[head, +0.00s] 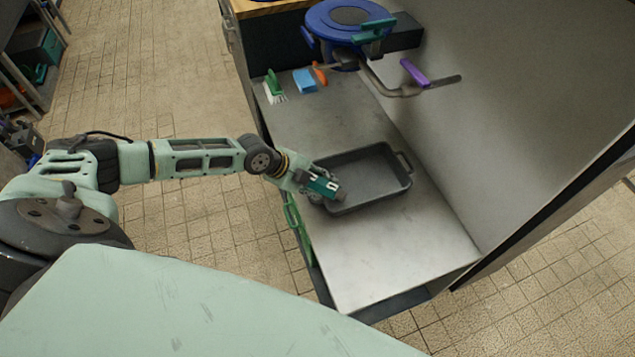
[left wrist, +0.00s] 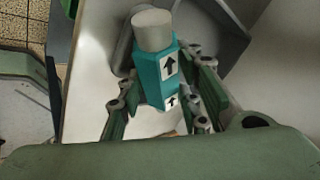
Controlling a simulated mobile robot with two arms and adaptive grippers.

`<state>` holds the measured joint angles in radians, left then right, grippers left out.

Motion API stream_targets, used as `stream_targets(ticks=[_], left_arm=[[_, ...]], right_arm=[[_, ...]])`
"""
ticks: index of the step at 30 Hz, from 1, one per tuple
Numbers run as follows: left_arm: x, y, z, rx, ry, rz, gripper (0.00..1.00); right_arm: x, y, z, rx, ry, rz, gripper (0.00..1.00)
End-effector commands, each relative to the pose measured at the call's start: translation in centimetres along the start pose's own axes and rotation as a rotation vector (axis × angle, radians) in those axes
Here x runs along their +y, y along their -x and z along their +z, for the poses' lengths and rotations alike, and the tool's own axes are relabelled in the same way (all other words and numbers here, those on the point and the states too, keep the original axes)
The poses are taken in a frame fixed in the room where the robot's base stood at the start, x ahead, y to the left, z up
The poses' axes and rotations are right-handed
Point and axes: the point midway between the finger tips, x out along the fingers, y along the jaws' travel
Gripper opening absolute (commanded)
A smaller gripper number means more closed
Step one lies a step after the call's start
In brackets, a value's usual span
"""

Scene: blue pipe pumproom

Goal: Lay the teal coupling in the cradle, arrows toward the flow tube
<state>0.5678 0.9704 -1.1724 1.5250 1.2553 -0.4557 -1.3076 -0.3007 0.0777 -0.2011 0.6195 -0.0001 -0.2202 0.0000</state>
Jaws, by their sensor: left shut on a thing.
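The teal coupling (head: 325,187) is in my left gripper (head: 312,183), at the left edge of the dark grey tray (head: 374,176). In the left wrist view the coupling (left wrist: 153,82) stands between the green fingers (left wrist: 166,92). It has a grey cylindrical end and white labels with black arrows. The arrows point up the picture, toward the grey end. I cannot tell whether the coupling touches the tray. I cannot pick out the cradle or the flow tube for certain. My right gripper is not in view.
A blue round fitting (head: 345,20) and a bent pipe (head: 395,90) with a purple handle (head: 414,73) are at the back. A green brush (head: 274,86), blue block (head: 304,81) and orange item (head: 320,73) lie near it. The metal top (head: 410,245) is clear in front.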

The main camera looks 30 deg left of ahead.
Motion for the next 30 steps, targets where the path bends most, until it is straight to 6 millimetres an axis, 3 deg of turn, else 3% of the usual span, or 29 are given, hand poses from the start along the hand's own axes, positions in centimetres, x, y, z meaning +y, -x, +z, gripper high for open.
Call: stream_targets(ticks=[7, 8, 13, 25, 30], left_arm=[[0.2, -0.4, 0.1, 0.001, 0.000, -0.002, 0.00], [0.2, -0.3, 0.1, 0.000, 0.000, 0.000, 0.35], [0.2, -0.2, 0.1, 0.000, 0.000, 0.001, 0.50], [0.0, 0.0, 0.0, -0.001, 0.000, 0.001, 0.51], [0.0, 2.1, 0.2, -0.003, -0.001, 0.001, 0.51]], right_arm=[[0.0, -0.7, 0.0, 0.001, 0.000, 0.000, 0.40], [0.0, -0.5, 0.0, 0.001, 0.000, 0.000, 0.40], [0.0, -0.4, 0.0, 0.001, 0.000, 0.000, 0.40], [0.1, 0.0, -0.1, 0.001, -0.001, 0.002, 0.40], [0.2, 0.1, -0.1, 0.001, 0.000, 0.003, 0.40]])
